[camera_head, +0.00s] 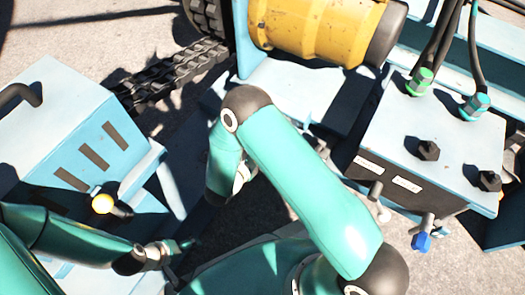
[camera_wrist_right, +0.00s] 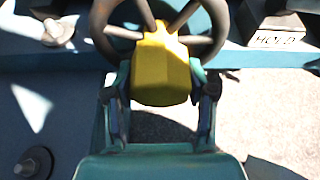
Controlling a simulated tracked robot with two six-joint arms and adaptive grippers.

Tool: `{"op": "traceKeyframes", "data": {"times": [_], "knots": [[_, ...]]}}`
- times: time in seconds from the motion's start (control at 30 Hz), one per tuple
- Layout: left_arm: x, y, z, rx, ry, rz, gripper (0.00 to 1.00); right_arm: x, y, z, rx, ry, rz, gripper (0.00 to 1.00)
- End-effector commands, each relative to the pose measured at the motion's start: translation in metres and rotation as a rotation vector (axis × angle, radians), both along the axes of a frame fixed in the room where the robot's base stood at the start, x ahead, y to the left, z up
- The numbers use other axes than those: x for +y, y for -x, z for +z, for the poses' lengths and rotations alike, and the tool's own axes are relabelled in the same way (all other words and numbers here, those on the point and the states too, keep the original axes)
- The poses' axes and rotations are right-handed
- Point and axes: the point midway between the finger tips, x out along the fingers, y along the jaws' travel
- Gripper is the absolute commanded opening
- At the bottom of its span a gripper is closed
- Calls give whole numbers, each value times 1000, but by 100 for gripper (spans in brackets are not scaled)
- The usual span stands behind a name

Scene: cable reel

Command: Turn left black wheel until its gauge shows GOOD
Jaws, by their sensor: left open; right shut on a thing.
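In the right wrist view, a dark spoked wheel (camera_wrist_right: 209,47) stands at the top centre, its upper rim cut off. A yellow block (camera_wrist_right: 161,75) overlaps its lower rim. My right gripper (camera_wrist_right: 160,90) is shut on this yellow block, one finger on each side. A white label (camera_wrist_right: 277,40) reading what looks like HOLD is right of the wheel; GOOD is not readable anywhere. My right gripper and the wheel cannot be made out there.
A light blue box (camera_head: 445,130) with bolts and cable fittings is at the right. A blue slotted housing (camera_head: 75,125) is at the left. A yellow cylinder (camera_head: 320,28) and a chain (camera_head: 170,78) are at the top. My right arm crosses the middle.

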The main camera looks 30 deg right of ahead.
Motion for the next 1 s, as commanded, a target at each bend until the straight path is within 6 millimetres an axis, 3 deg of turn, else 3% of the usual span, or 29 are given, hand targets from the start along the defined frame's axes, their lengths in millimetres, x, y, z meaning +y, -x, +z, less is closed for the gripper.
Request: {"op": "traceKeyframes", "data": {"times": [0.1,0.13,0.27,0.67,1.0], "knots": [[0,0,0,0,0,0,81,1,2,-1,7,1,1,0],[0,0,0,0,0,0,81,1,2,-1,7,1,2,58],[0,0,0,0,0,0,81,0,2,0,6,2,0,80],[0,0,1,0,0,0,81,3,2,1,2,3,0,82],[0,0,1,0,0,0,81,41,25,19,1,2,5,82]]}}
